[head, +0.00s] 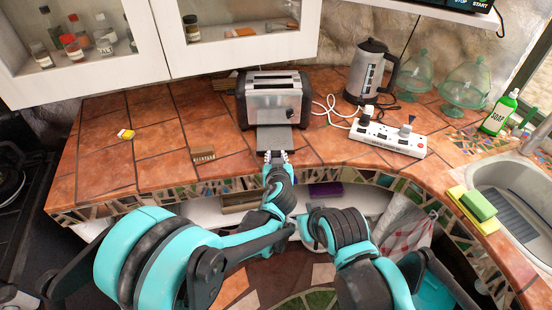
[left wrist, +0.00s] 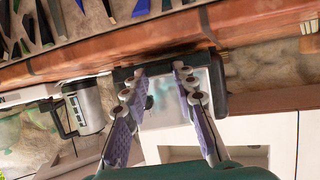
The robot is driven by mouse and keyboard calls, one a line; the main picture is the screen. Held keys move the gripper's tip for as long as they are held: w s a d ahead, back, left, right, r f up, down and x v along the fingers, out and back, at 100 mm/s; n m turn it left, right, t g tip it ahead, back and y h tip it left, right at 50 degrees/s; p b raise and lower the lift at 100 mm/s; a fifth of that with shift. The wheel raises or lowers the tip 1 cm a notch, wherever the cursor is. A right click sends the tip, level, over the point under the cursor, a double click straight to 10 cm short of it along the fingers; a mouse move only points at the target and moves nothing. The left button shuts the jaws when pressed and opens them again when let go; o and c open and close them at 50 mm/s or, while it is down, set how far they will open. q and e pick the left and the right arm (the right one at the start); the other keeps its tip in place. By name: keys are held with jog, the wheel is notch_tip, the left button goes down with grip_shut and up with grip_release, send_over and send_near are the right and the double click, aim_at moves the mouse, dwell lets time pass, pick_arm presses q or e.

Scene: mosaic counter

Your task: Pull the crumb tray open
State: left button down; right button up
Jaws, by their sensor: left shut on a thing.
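The silver and black toaster (head: 273,100) stands on the tiled counter, its front towards me. The grey crumb tray (head: 274,138) sticks out from the bottom of the toaster's front, flat and low over the tiles. My left gripper (head: 276,157) is shut on the tray's near edge, which the fingertips partly hide. In the left wrist view the picture is turned over, with the two fingers (left wrist: 160,70) reaching to the toaster's dark base (left wrist: 206,54). The tray's grip is hard to make out there. My right gripper (head: 306,225) is low in front of the counter; its fingers are unclear.
A kettle (head: 370,72) and a white power strip (head: 388,136) with plugs stand right of the toaster. A small brown block (head: 203,155) lies left of the tray. Green glass domes (head: 466,84), a soap bottle (head: 498,114) and the sink are farther right. The left counter is mostly clear.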

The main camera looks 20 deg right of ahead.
pick_arm(q)
jog(key=c, duration=1.2)
grip_release()
jog(key=shift+s, duration=0.1)
notch_tip(320, 180, up, 10)
jog(key=s+a+n+g+y, duration=0.15)
jog(key=s+a, duration=0.25)
jog(key=a, duration=0.8)
jog(key=s+a+n+g+y, duration=0.15)
jog(key=s+a, duration=0.25)
jog(key=a, duration=0.8)
jog(key=s+a+f+g, duration=0.1)
jog(key=s+a+f, duration=0.2)
jog(key=s+a, duration=0.2)
jog(key=s+a+f+g, duration=0.2)
jog(key=s+a, duration=0.4)
jog(key=s, duration=0.6)
jog(key=shift+s+a+f, duration=0.15)
jog(key=shift+s+f, duration=0.05)
jog(key=shift+f, duration=0.65)
